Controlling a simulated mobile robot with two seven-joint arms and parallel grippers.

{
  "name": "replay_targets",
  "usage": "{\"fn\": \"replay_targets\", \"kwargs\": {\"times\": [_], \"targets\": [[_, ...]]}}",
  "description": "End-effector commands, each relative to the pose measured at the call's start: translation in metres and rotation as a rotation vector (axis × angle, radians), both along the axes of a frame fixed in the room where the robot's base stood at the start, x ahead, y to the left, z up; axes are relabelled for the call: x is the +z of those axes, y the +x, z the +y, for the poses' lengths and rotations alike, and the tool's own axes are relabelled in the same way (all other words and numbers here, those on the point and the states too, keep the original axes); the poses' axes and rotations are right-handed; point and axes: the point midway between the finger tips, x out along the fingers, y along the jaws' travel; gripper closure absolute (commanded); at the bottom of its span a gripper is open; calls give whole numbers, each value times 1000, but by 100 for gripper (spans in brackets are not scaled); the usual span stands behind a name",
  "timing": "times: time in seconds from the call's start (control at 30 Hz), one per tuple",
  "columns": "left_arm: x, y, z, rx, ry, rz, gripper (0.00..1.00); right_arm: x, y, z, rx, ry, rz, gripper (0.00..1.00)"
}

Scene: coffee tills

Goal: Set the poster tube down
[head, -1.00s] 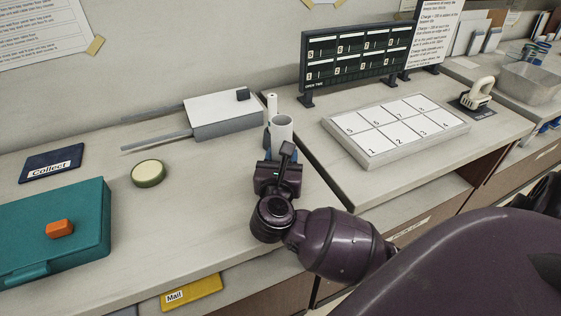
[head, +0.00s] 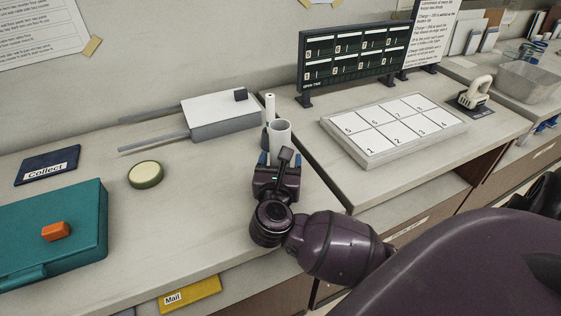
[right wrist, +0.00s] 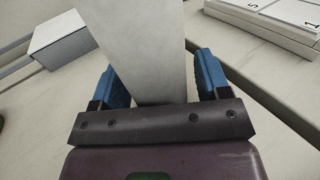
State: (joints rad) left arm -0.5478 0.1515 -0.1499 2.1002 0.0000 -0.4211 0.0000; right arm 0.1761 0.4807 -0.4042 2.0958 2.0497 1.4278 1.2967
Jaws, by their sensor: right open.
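The poster tube (head: 280,135) is a plain white, open-topped cylinder. It stands upright at the right end of the left counter, close to the gap between counters. Its foot is hidden behind my right gripper (head: 280,159) in the head view. In the right wrist view the tube (right wrist: 150,45) rises between the two blue fingers of my right gripper (right wrist: 160,78). The fingers are spread, with a gap showing on each side of the tube. My left gripper is not in view.
A thin white-topped cylinder (head: 270,107) stands just behind the tube. A grey-white box (head: 221,118) with two rods lies to its left. A round green-rimmed disc (head: 145,175) and a teal case (head: 85,225) lie further left. A numbered tray (head: 395,128) is on the right counter.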

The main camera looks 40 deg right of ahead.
Motion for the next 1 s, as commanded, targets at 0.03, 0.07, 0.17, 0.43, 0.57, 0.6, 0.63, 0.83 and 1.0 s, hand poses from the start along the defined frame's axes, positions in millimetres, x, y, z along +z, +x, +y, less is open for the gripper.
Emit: {"fn": "replay_targets", "kwargs": {"times": [0.03,0.07,0.17,0.43,0.57,0.6,0.63,0.83,1.0], "targets": [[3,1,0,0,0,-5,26,4,0,0,1,-1,-3,30],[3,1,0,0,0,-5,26,5,0,0,1,0,-3,30],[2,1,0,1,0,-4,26,2,-8,9,1,2,1,30],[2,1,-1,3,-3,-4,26,2,-45,45,0,5,1,30],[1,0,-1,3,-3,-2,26,2,-61,62,1,5,1,30],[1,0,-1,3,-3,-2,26,2,-66,66,-1,4,1,30],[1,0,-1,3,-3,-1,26,2,-69,69,0,3,1,30],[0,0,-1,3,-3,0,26,3,-82,82,0,1,-1,30],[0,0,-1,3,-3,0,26,3,-85,85,0,0,-1,30]]}}
